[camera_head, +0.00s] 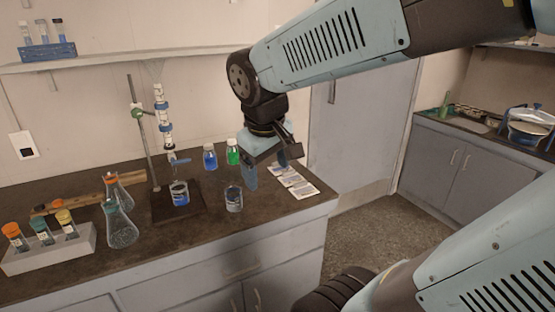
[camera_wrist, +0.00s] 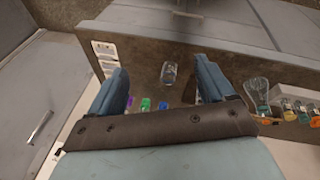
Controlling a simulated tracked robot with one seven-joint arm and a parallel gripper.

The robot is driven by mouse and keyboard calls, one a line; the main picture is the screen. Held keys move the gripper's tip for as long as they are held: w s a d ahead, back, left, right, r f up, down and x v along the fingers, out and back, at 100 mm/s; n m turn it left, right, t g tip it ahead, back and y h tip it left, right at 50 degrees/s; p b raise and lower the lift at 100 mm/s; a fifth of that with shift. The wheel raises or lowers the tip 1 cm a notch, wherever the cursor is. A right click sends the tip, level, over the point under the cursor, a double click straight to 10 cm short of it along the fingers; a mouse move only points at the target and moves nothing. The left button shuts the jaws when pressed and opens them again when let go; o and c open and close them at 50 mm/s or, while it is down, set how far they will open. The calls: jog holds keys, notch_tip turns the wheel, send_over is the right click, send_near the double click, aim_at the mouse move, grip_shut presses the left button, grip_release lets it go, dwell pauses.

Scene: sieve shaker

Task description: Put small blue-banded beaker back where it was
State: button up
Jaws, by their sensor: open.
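A small glass beaker (camera_head: 233,198) stands upright on the dark counter, right of the burette stand; its band looks dark bluish but is too small to be sure. It also shows in the wrist view (camera_wrist: 168,73), seen from above between my fingers but beyond them. A second beaker (camera_head: 180,193) with a blue band stands on the burette stand's base, under the burette. My gripper (camera_head: 272,172) is open and empty above the counter, to the right of the first beaker and apart from it.
The burette stand (camera_head: 150,145) rises behind the beakers. A blue bottle (camera_head: 210,157) and a green bottle (camera_head: 233,152) stand at the back. Paper cards (camera_head: 293,182) lie to the right. Flasks (camera_head: 121,230) and a vial rack (camera_head: 50,250) occupy the left. The counter's front edge is close.

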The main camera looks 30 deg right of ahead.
jog(key=s+r+m, duration=0.1)
jog(key=s+r+m+t+y, duration=0.1)
jog(key=s+r+m+t, duration=0.1)
jog(key=shift+s+d+r+y, duration=0.1)
jog(key=shift+s+d+y, duration=0.2)
jog(key=shift+y, duration=0.1)
